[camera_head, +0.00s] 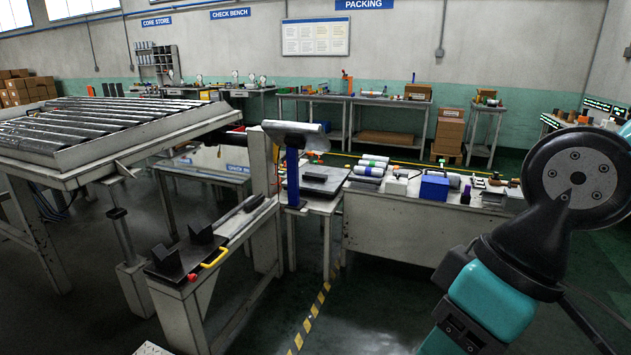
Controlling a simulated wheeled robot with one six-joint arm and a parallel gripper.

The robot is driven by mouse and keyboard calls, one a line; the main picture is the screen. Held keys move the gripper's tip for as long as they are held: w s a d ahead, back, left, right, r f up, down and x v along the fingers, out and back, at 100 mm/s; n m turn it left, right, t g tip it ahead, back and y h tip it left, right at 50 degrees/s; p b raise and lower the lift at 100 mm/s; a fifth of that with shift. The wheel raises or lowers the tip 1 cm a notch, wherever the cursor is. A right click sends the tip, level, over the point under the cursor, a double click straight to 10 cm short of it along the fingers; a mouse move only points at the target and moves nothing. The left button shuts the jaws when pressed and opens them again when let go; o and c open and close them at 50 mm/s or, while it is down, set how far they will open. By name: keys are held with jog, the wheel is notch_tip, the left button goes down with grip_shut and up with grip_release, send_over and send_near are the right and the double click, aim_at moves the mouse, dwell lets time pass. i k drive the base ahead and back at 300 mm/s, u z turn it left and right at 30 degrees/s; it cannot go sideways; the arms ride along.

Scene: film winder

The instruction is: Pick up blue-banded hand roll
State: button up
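Several small white rolls with coloured bands lie side by side on the workbench (385,213) at centre right. One roll with a green band (374,158) lies at the back. A roll in front of it seems to have a bluish band (369,171), but it is too small to be sure. My teal and black arm shows at the right edge, to the right of the rolls and well apart from them. My gripper is not in this view.
A blue box (434,187) and small tools crowd the bench right of the rolls. A blue post (292,178) carrying a large silvery roll (297,130) stands left. A roller conveyor (90,125) fills the far left. Floor before the bench is clear.

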aim_at(380, 172)
jog(key=z, duration=0.3)
jog(key=i, duration=4.3)
